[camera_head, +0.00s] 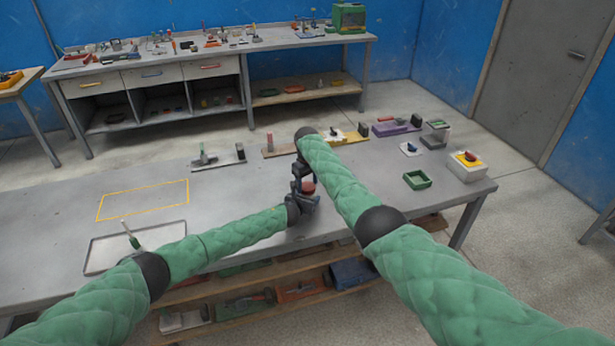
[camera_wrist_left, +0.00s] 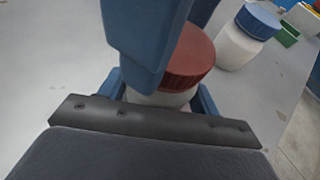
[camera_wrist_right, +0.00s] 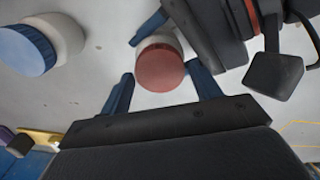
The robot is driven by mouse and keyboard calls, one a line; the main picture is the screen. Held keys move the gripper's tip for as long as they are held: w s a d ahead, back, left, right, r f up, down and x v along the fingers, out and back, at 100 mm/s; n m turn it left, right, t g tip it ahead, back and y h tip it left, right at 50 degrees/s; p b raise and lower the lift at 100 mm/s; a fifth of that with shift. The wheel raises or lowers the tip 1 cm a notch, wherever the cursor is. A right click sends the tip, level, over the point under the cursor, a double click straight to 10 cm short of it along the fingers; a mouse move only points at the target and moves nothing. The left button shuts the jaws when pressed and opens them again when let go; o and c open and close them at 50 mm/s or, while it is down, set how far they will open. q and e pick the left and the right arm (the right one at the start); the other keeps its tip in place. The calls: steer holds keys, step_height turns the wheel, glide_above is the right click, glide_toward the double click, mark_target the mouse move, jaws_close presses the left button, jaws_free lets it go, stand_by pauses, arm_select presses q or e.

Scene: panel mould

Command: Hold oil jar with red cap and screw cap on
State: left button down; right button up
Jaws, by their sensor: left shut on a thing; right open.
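The cap also shows in the head view (camera_head: 308,187) and right wrist view (camera_wrist_right: 160,68). The cap sits on top of the jar; I cannot tell how tightly. My left gripper (camera_head: 303,203) is shut on the jar's body from the side, below the cap. My right gripper (camera_wrist_right: 163,88) is open above the jar, its fingers on either side of the cap in the right wrist view, apparently apart from it. Its finger hides part of the cap in the left wrist view.
A second white jar with a blue cap (camera_wrist_left: 260,22) stands close by, also in the right wrist view (camera_wrist_right: 28,50). A green tray (camera_head: 418,179) and white box (camera_head: 467,168) are at the right. A shallow tray (camera_head: 105,255) is at the left. The table's middle-left is clear.

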steer(key=shift+f, duration=0.35)
steer(key=c, duration=0.8)
steer(key=o, duration=1.2)
steer(key=shift+c, duration=0.2)
step_height(320, 180, up, 12)
steer(key=shift+w, duration=0.1)
